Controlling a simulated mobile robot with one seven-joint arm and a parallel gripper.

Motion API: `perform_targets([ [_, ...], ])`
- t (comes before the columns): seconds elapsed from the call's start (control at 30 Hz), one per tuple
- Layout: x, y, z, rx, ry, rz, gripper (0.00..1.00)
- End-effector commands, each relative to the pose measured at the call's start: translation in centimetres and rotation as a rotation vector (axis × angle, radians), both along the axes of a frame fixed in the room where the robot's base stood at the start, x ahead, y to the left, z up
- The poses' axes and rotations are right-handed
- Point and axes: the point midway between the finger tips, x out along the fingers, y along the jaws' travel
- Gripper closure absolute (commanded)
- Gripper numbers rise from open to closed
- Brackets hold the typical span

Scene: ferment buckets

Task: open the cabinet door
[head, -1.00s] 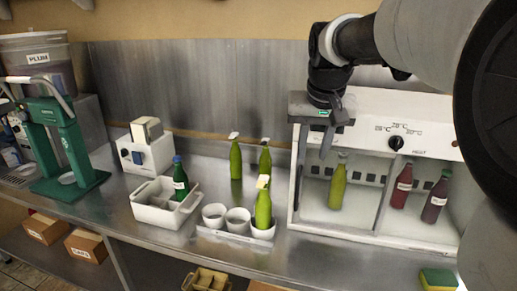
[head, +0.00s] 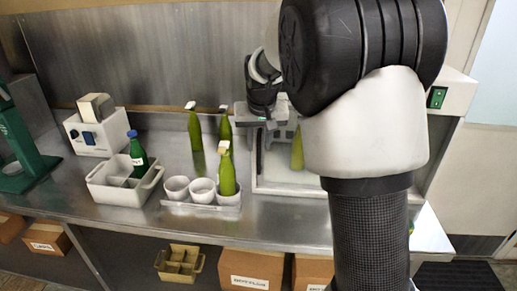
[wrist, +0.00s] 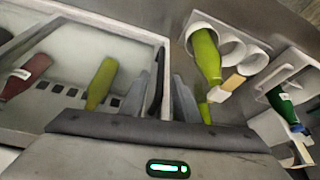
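The white cabinet (head: 284,190) stands on the steel counter, largely hidden behind my arm in the head view. Its pale front frame and pane (wrist: 119,31) fill the left of the wrist view, with bottles showing behind. My gripper (head: 259,152) is at the cabinet's left front edge, pointing down. In the wrist view my gripper's fingers (wrist: 166,92) are beside that edge, with a narrow dark upright piece close to them that may be the door handle. I cannot tell whether they touch or hold it. The door does not visibly stand open.
Left of the cabinet, a white cup rack (head: 205,208) holds cups and a green bottle (head: 227,175). Two more green bottles (head: 195,130) stand behind. A white bin (head: 110,190) holds a dark green bottle (head: 138,155). Boxes (head: 250,270) sit below. The front counter is clear.

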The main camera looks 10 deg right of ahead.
Motion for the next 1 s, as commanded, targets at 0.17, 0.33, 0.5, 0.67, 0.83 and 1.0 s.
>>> perform_targets([
  [0.17,0.8,-0.1,-2.0,-0.001,0.001,0.000,0.71],
  [0.33,1.0,-0.1,-2.5,0.000,0.000,0.000,0.71],
  [0.5,1.1,-0.1,-2.5,0.000,-0.001,0.000,0.71],
  [0.67,1.1,-0.1,-2.5,0.000,0.000,0.000,0.90],
  [0.83,1.1,-0.1,-2.5,0.000,0.000,0.000,1.00],
  [1.0,1.0,-0.2,-2.5,0.000,-0.001,0.000,1.00],
])
